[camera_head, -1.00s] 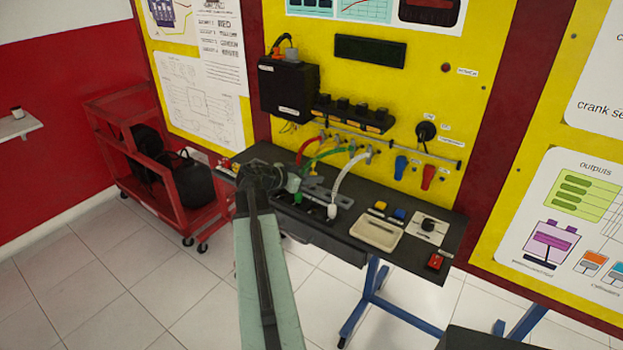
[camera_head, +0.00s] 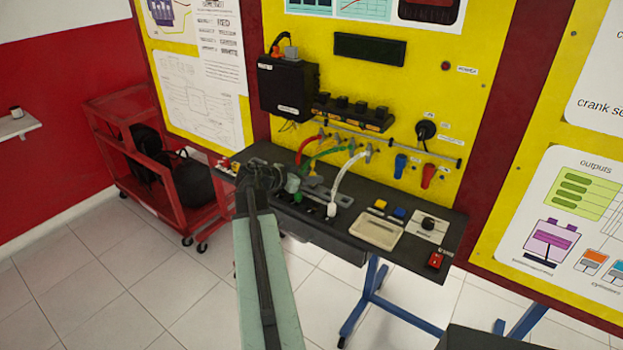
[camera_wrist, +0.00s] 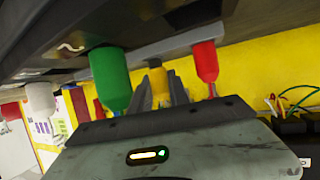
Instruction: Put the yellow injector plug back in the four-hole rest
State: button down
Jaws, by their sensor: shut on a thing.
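The yellow injector plug (camera_wrist: 158,82) is between the two fingers of my gripper (camera_wrist: 161,92) in the wrist view, and the jaws are shut on it. The wrist picture is upside down. The plug is in line between a green plug (camera_wrist: 110,80) and a red plug (camera_wrist: 205,60). A white plug (camera_wrist: 40,98) is farther left. In the head view my gripper (camera_head: 296,184) is over the left part of the dark bench. The four-hole rest is mostly hidden by my arm and the plugs. I cannot tell whether the yellow plug's tip is in a hole.
The bench (camera_head: 437,219) carries a cream tray (camera_head: 376,232), a red switch (camera_head: 435,260) and a white plug (camera_head: 331,209) on its white cable. Red, green and white cables arch close to my gripper from the yellow panel (camera_head: 450,60). A red cart (camera_head: 160,190) stands left.

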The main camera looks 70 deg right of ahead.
jog(key=shift+f+b, duration=0.35)
jog(key=shift+f, duration=0.05)
jog(key=c, duration=1.5)
grip_release()
jog(key=shift+a+r, duration=0.1)
jog(key=shift+r+p+v, duration=0.15)
jog(key=shift+p+v, duration=0.35)
jog(key=shift+v, duration=0.2)
jog(key=shift+r+p+v, duration=0.15)
jog(key=shift+p+v, duration=0.35)
jog(key=shift+v, duration=0.25)
jog(key=shift+p+v, duration=0.4)
jog(key=shift+v, duration=0.45)
jog(key=shift+r, duration=0.1)
notch_tip(320, 180, up, 5)
jog(key=p, duration=0.5)
